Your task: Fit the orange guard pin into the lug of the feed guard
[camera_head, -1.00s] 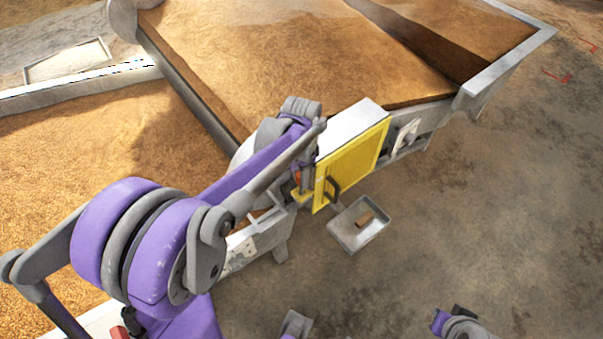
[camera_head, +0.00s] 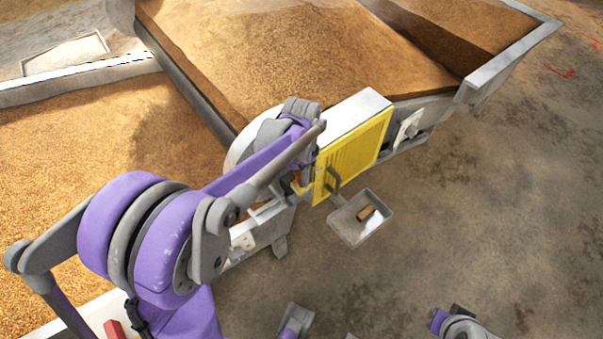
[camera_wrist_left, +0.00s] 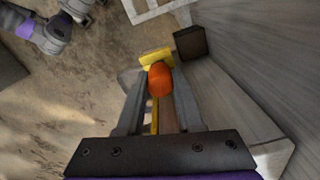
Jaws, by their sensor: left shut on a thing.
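The yellow feed guard (camera_head: 352,155) stands upright on the side of the grain machine, with a dark handle (camera_head: 333,187) on its face. Its yellow lug (camera_wrist_left: 156,58) shows in the left wrist view just beyond the pin. The orange guard pin (camera_wrist_left: 160,80) is between the fingers of my left gripper (camera_wrist_left: 158,98), which is shut on it. In the head view my left gripper (camera_head: 303,176) is at the guard's left edge, mostly hidden by my arm. The pin's far end is hidden, so I cannot tell whether it is in the lug. My right gripper is not clearly visible.
A shallow grey tray (camera_head: 343,231) sits below the guard with a small brown block (camera_head: 366,212) in it. Large grain beds (camera_head: 280,55) lie behind and to the left. The concrete floor (camera_head: 480,220) at right is clear. Parts of my right arm show at the bottom.

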